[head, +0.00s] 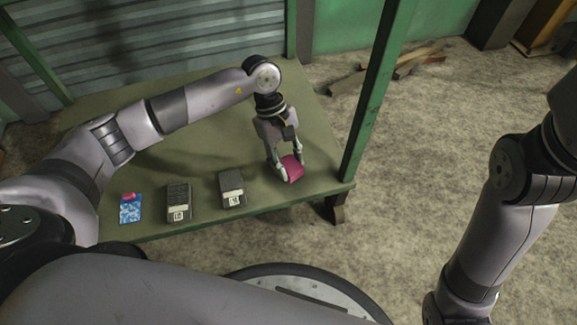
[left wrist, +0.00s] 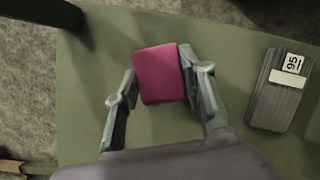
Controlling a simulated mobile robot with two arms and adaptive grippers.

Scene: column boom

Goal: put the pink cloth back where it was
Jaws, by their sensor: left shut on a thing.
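The pink cloth (head: 292,168) is a small folded block near the right end of the green table. My left gripper (head: 286,171) is shut on it, with a finger on each side. In the left wrist view the pink cloth (left wrist: 160,74) sits between the two fingertips of the left gripper (left wrist: 160,80). I cannot tell whether the cloth touches the table top. My right arm (head: 500,220) comes down at the right edge of the head view, and its gripper is out of view.
On the green table (head: 215,100) stand two dark grey boxes with white labels, one nearer (head: 232,188) the cloth and one farther left (head: 179,201). A blue patterned packet (head: 130,209) with a small pink item (head: 128,196) lies further left. A green post (head: 372,95) rises at the table's right end.

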